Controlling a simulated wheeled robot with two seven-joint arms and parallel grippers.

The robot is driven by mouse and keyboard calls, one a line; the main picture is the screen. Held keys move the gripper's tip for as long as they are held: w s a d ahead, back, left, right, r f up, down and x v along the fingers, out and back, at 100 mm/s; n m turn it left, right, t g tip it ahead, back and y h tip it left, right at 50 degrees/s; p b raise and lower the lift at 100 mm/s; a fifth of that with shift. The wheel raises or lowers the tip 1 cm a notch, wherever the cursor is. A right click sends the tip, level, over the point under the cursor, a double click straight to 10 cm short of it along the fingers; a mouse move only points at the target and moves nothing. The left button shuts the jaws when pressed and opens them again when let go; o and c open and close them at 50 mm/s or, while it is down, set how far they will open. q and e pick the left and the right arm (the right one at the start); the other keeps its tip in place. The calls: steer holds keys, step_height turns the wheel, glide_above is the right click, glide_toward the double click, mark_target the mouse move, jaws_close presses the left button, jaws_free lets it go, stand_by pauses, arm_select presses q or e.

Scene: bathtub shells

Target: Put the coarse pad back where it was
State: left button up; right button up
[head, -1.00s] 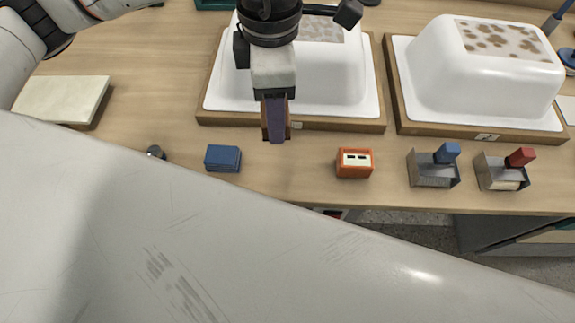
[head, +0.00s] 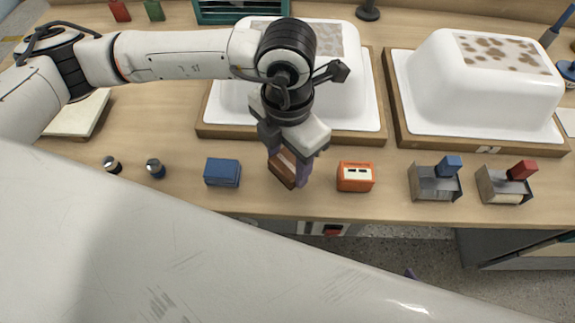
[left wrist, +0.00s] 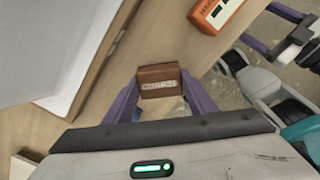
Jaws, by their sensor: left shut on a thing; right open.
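The coarse pad is a brown block (head: 282,169) with a pale printed label, partly covered by my fingers in the head view. My left gripper (head: 290,168) is shut on it, over the front strip of the bench between a blue block and an orange box. In the left wrist view the pad (left wrist: 158,80) sits between the purple fingers with its label facing the camera. I cannot tell whether it touches the bench. My right gripper (left wrist: 262,27) shows in the left wrist view, open and empty, beyond the bench edge.
A blue block (head: 222,173) lies left of the pad and an orange box (head: 355,177) right of it. Two metal holders with blue (head: 436,182) and red (head: 506,184) tops stand further right. White tub shells (head: 341,93) (head: 480,75) on wooden frames stand behind. The bench's front edge is close.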

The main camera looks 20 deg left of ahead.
mark_target(287, 164)
arm_select(q)
steer(key=shift+f, duration=1.55)
steer(key=o, duration=1)
steer(key=shift+o, duration=0.2)
steer(key=shift+r, duration=0.15)
step_height(287, 164, up, 12)
steer(key=shift+r+b, duration=0.1)
steer(key=shift+b, duration=0.4)
